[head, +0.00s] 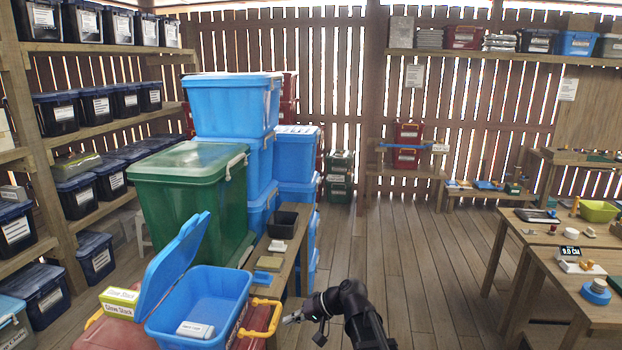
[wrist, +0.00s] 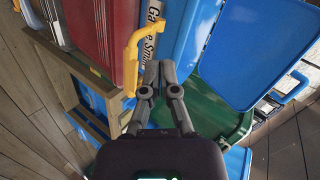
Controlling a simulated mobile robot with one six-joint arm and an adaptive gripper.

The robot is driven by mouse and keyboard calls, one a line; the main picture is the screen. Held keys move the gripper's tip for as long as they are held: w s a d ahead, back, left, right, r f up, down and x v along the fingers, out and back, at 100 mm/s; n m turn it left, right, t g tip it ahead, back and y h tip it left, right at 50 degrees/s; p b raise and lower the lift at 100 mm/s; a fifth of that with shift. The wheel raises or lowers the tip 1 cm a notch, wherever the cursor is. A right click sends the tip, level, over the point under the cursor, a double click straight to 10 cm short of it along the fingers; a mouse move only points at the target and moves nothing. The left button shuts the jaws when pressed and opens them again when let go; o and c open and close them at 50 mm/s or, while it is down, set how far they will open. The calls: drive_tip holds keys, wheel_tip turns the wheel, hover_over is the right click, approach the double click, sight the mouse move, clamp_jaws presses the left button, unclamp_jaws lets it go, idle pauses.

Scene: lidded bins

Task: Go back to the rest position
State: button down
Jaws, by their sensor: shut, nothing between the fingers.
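My gripper (head: 288,319) is shut and empty, low in the head view, just right of a blue bin. In the wrist view its fingertips (wrist: 159,70) are together, close to a yellow handle (wrist: 132,62); I cannot tell whether they touch it. The blue bin (head: 165,328) has its lid (head: 176,262) raised, and a small white item (head: 195,329) lies inside. The yellow handle also shows in the head view (head: 262,328) on the bin's right side. The lid also shows in the wrist view (wrist: 258,45).
A red bin (head: 100,335) shows under the blue one. A green lidded bin (head: 190,190) and stacked blue bins (head: 232,105) stand behind. Open floor (head: 420,270) lies right, before a wooden table (head: 570,275).

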drive_tip(key=s+d+f+h, duration=0.2)
drive_tip(key=s+d+h, duration=0.1)
drive_tip(key=d, duration=0.4)
drive_tip(key=s+d+f+h, duration=0.3)
drive_tip(key=s+d+h, duration=0.1)
drive_tip(key=d, duration=0.4)
drive_tip(key=s+d+f+m+g+h, duration=0.1)
drive_tip(key=s+d+f+h, duration=0.2)
drive_tip(key=d, duration=0.4)
drive_tip(key=shift+s+d+f+h, duration=0.2)
drive_tip(key=shift+s+h, duration=0.4)
drive_tip(key=shift+s, duration=0.05)
